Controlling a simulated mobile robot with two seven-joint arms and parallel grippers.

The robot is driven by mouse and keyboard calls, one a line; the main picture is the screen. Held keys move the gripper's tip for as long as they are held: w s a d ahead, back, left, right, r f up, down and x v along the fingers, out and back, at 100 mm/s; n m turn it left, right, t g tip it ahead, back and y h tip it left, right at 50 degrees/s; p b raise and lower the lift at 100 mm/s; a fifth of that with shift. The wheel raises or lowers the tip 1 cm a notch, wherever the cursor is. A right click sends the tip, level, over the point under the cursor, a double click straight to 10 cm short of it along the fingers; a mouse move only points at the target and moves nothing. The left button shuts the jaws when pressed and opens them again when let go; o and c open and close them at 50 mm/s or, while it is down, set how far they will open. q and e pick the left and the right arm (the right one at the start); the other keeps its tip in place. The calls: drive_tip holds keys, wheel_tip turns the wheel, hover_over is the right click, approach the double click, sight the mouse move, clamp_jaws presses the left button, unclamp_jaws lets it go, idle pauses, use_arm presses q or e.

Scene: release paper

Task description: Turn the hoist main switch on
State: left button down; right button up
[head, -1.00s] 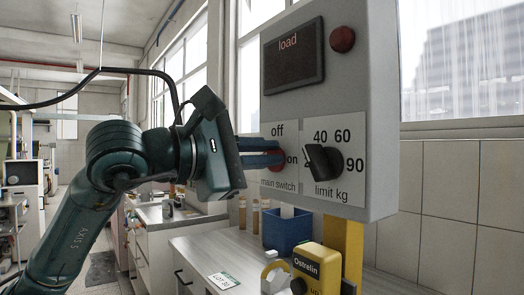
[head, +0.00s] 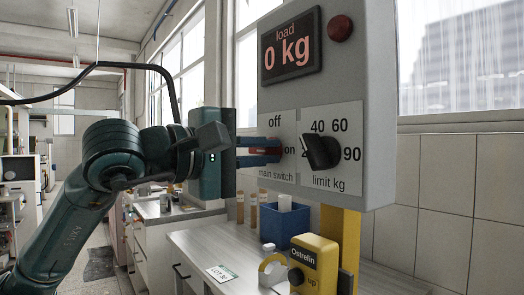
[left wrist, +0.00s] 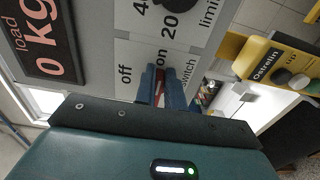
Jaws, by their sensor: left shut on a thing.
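The hoist control box (head: 360,110) is a grey panel on a yellow post. Its main switch (head: 268,151) is a red knob between the labels "off" above and "on" to the right. My left gripper (head: 272,151) is shut on the red knob, its blue fingers on either side of it. In the left wrist view the red knob (left wrist: 160,85) shows between the fingers, with its handle pointing toward "on". The load display (head: 291,46) is lit and reads "0 kg". My right gripper is not in view.
The black limit dial (head: 320,152) is close to the right of my left fingers. A round red lamp (head: 340,28) is above it. Below are a yellow Ostrelin unit (head: 314,262), a blue bin (head: 284,225) and a worktop (head: 215,240).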

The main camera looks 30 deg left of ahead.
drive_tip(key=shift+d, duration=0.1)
use_arm(q)
drive_tip(key=c, duration=1.5)
unclamp_jaws()
drive_tip(key=shift+s, duration=0.1)
